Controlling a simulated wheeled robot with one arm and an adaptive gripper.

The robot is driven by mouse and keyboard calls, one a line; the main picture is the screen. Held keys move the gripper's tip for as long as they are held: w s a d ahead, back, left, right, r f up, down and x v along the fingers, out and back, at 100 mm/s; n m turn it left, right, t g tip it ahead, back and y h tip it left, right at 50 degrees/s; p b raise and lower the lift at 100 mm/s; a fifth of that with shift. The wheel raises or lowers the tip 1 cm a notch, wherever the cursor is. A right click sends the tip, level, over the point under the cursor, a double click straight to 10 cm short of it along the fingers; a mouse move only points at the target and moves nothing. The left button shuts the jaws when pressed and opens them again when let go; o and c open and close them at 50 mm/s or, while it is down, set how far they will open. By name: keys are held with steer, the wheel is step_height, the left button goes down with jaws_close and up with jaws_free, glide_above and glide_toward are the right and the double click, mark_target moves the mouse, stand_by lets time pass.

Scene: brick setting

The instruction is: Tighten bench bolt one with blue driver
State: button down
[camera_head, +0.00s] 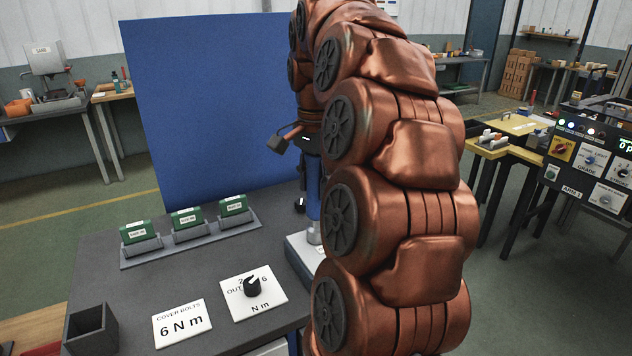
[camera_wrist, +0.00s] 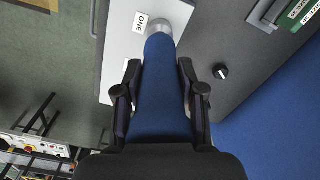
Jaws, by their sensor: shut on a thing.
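The blue driver (camera_head: 313,190) hangs upright below my gripper (camera_head: 306,150), partly covered by my copper arm. In the wrist view, the blue driver (camera_wrist: 160,65) runs between the two dark fingers of my gripper (camera_wrist: 162,95), which is shut on it. The driver's silver lower end (camera_wrist: 168,24) is over a white plate (camera_wrist: 117,60) on the bench, beside a label reading ONE (camera_wrist: 140,22). The white plate (camera_head: 301,250) also shows at the bench's right in the head view. Bolt one is hidden under the driver, and I cannot tell whether they touch.
The grey bench (camera_head: 105,255) carries a rack of green boxes (camera_head: 187,217), a dial plate (camera_head: 262,306), a "COVER BOLTS 6 N m" card (camera_head: 181,323) and an empty dark bin (camera_head: 90,331). A blue panel (camera_head: 205,105) stands behind. A control panel (camera_head: 597,165) is at right.

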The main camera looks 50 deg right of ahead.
stand_by(0.4)
steer(key=shift+r+p, duration=1.6)
steer(key=shift+r, duration=1.9)
